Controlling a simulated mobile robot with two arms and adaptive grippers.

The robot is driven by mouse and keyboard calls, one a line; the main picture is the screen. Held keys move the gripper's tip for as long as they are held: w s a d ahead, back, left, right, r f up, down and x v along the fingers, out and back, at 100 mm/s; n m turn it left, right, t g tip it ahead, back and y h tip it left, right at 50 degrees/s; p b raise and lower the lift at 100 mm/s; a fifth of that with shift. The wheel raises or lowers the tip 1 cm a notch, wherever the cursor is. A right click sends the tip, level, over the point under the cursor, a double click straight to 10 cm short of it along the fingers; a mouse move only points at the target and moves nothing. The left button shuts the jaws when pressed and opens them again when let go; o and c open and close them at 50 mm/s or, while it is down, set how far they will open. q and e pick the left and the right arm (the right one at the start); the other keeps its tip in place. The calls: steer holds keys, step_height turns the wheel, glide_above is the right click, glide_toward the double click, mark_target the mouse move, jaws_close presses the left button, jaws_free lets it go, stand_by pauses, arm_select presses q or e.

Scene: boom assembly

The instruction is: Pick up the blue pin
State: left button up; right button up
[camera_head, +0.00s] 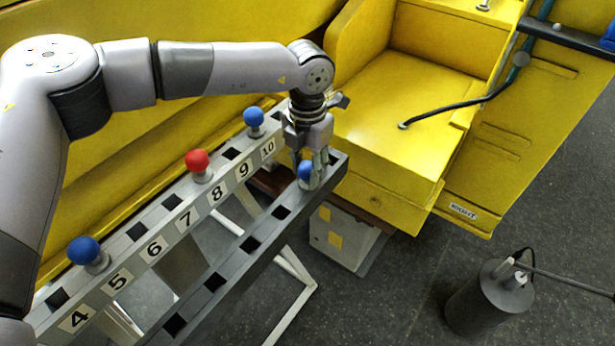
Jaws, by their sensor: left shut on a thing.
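A blue pin (305,171) is at the right end of the rack's front rail, between the fingers of my left gripper (314,172). The gripper points down and is shut on this pin. Its fingers cover part of the round blue head. I cannot tell whether the pin is still in its hole. Two other blue pins stand upright in the back rail, one near number 10 (254,117) and one near number 5 (84,251). A red pin (197,161) stands between them near number 8. My right gripper is not in view.
The grey rack (230,262) has numbered labels and several empty square holes. Yellow machinery (400,90) stands behind and right of it, with a black cable (450,107). A dark cylinder (489,300) stands on the floor at lower right.

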arm_select(q)
jaws_close()
steer(key=shift+r, duration=0.1)
steer(key=shift+r+b, duration=0.35)
steer(key=shift+r, duration=0.15)
step_height(320, 180, up, 19)
steer(key=b, duration=0.4)
steer(key=shift+b, duration=0.3)
